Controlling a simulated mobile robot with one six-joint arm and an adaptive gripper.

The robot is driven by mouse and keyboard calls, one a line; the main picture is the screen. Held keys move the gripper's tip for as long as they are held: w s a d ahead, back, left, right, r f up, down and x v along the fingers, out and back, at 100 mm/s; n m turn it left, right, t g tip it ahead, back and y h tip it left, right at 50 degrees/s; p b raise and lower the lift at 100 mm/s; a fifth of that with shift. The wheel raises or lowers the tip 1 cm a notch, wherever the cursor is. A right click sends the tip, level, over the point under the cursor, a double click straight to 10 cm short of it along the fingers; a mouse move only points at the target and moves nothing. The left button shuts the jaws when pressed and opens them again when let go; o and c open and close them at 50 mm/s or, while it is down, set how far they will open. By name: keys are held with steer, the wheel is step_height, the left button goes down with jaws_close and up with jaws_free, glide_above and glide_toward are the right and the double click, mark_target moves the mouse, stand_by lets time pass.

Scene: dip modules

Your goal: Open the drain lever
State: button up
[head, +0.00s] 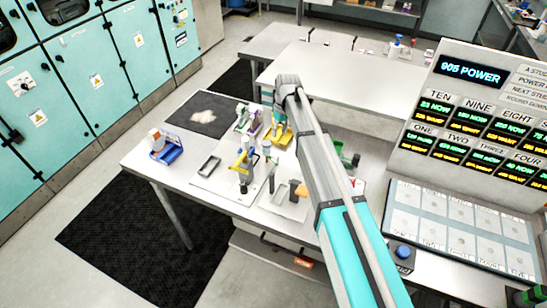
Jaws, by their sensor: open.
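My own arm rises from the bottom right across the table, and its grey bend stands above the table's far part. I cannot make out my gripper; the arm hides what lies behind it. I cannot single out the drain lever for certain. A small orange part (301,191) shows beside the arm, near a dark upright piece (294,190) on a light plate. A yellow stand (242,163) with dark parts is to its left. A second yellow stand (282,134) stands farther back, close below the arm's bend.
The white table (140,158) also bears a blue rack (166,154), a grey tray (208,166), a dark mat (204,113) with a pale patch, and a green piece (346,159) right of the arm. A display console (478,105) stands at right.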

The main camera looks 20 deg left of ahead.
steer(key=shift+f, duration=0.2)
steer(key=f+b, duration=0.4)
steer(key=s+f+b, duration=0.1)
steer(key=f+b, duration=0.3)
steer(key=b, duration=0.1)
steer(key=a+f+b, duration=0.1)
steer(key=f+b, duration=0.3)
steer(key=f, duration=0.1)
steer(key=shift+s+f+b, duration=0.1)
steer(key=shift+s+b, duration=0.2)
steer(key=shift+s, duration=0.05)
stand_by(0.5)
stand_by(0.4)
jaws_close()
